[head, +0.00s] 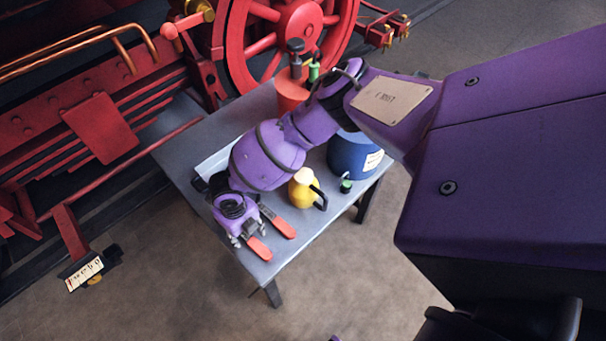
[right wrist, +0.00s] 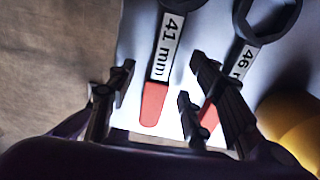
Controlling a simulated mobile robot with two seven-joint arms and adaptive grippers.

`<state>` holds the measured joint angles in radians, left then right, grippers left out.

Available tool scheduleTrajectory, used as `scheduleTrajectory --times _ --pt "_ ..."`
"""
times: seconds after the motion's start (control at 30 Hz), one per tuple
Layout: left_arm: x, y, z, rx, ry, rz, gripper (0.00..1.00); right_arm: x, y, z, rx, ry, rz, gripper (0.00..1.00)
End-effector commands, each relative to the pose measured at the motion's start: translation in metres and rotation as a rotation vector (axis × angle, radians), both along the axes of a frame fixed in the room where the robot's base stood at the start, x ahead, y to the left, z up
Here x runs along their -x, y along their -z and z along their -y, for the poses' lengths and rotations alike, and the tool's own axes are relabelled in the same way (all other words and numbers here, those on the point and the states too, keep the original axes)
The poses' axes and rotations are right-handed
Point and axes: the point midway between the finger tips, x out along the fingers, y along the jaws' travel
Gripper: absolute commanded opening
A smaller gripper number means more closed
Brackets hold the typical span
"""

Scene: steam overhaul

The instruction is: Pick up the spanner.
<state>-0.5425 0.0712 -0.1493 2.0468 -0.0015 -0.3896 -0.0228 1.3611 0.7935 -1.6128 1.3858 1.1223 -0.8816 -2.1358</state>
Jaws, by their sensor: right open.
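Two dark spanners with orange-red handle ends lie side by side on the grey table. The spanner labelled 41 mm (right wrist: 160,78) shows between my right gripper's fingers in the right wrist view; its handle end (head: 259,249) sticks out past the gripper in the head view. The spanner labelled 46 mm (right wrist: 247,50) lies to its right, partly behind the right finger; its handle (head: 281,225) shows nearer the yellow jug. My right gripper (head: 243,240) is open, pointing down above the spanners; its fingertips (right wrist: 158,92) hold nothing. Exact height is unclear. My left gripper is not in view.
A yellow jug (head: 303,193) stands close to the spanners. A blue drum (head: 350,158), a small green-topped item (head: 346,186) and a red container (head: 290,92) stand farther along the table (head: 312,238). Red locomotive machinery (head: 290,35) stands behind. The near table edge is close to the handles.

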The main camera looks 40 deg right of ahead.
Motion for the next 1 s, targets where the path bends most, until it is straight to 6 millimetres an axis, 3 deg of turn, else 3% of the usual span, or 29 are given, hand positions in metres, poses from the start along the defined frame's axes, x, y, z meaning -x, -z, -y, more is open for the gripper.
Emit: scheduleTrajectory --times 0.1,0.37,0.7,1.0 --pt "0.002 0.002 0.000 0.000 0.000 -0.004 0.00 0.003 0.014 0.002 0.002 0.001 -0.005 0.47" --pt "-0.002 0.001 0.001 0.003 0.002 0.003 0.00 0.003 0.014 0.002 0.001 0.001 -0.004 0.46" --pt "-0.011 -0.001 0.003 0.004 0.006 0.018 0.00 0.001 0.013 0.001 0.000 0.002 -0.002 0.01" --pt "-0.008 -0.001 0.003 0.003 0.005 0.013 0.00 0.000 0.012 0.001 0.000 0.001 0.000 0.00"
